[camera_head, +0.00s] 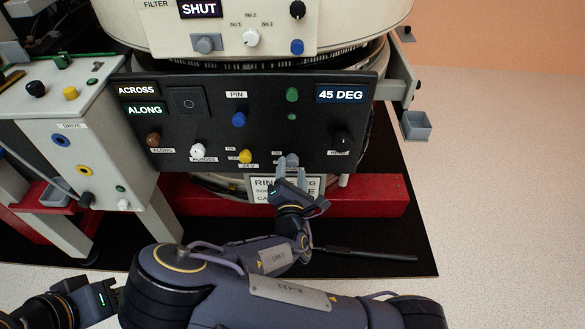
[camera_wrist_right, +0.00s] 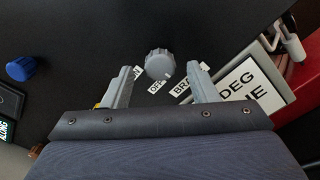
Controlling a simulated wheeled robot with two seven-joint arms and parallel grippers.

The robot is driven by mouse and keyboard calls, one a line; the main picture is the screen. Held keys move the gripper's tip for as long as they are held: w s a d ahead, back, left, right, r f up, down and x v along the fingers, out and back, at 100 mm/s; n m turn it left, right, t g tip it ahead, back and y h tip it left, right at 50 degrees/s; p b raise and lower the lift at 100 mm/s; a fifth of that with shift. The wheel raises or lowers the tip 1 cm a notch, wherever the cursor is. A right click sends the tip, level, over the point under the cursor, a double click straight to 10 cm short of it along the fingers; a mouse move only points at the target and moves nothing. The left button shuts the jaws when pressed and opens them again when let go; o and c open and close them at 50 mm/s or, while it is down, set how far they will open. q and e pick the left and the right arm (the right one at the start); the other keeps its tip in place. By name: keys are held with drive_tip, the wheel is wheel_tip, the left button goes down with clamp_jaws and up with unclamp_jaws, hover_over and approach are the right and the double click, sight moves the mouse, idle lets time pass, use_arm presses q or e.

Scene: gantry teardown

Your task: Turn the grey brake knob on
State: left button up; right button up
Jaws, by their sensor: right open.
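The grey brake knob (camera_head: 292,159) sits low on the black panel (camera_head: 215,110), right of the yellow 24 V knob. In the right wrist view the knob (camera_wrist_right: 160,64) shows between my right gripper's fingertips (camera_wrist_right: 162,69), with a gap on each side. A pale mark on its lower edge faces the OFF label (camera_wrist_right: 156,87); the ON label is partly hidden by the left-hand finger. In the head view my right gripper (camera_head: 294,172) is open at the knob from below. My left gripper (camera_head: 108,296) is at the lower left, far from the panel; its jaws are unclear.
The yellow knob (camera_head: 245,156), white knob (camera_head: 198,150), blue PIN knob (camera_head: 238,119) and black knob (camera_head: 342,138) share the panel. The floor at the right is clear.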

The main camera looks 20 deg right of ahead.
drive_tip(key=shift+x, duration=1.25)
drive_tip(key=c, duration=1)
drive_tip(key=shift+o, duration=0.2)
